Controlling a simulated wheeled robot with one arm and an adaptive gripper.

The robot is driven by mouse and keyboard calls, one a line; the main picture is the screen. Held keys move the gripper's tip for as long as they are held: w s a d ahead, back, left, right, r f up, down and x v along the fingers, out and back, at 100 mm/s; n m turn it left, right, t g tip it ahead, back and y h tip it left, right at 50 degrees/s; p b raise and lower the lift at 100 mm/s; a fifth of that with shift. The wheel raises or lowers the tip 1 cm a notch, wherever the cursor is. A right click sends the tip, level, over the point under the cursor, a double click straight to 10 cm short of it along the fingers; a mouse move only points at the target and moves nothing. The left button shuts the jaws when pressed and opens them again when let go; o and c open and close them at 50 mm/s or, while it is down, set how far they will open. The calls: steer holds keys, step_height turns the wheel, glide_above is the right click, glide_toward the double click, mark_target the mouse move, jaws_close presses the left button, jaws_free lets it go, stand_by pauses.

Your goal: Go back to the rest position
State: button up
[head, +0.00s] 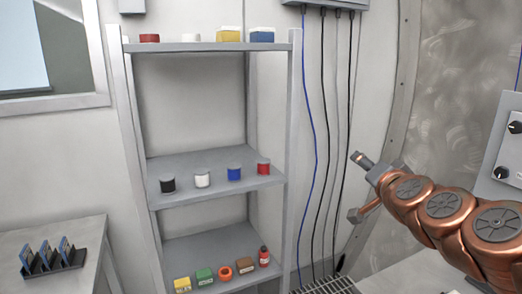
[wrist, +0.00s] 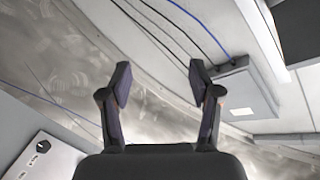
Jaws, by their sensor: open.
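My copper-coloured arm reaches in from the right in the head view. My gripper (head: 361,160) is at its far end, in front of the wall and to the right of the shelf unit. In the wrist view my gripper (wrist: 158,85) shows two dark fingers set wide apart, with nothing between them. Behind the fingers are the curved brushed-metal wall and hanging cables. The gripper touches nothing that I can see.
A control panel (head: 506,150) with knobs stands at right, near my arm. A table (head: 88,240) with a dark rack (head: 50,264) is at lower left.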

steer(key=s+a+f+n+g+y+p, duration=0.45)
steer(key=s+a+f+n+g, duration=0.4)
steer(key=s+a+f, duration=0.55)
steer(key=s+d+f+g+h+p, duration=0.1)
steer(key=s+g, duration=0.4)
steer(key=s, duration=0.6)
steer(key=s+d+f+g+h+p, duration=0.1)
steer(key=s+d+f+g+h, duration=0.1)
steer(key=s, duration=0.9)
steer(key=d+f+g, duration=0.1)
steer(key=g, duration=0.1)
steer(key=shift+s+g+h, duration=0.35)
steer(key=shift+s, duration=0.05)
steer(key=shift+f+n, duration=0.1)
steer(key=shift+n, duration=0.15)
steer(key=shift+c, duration=0.3)
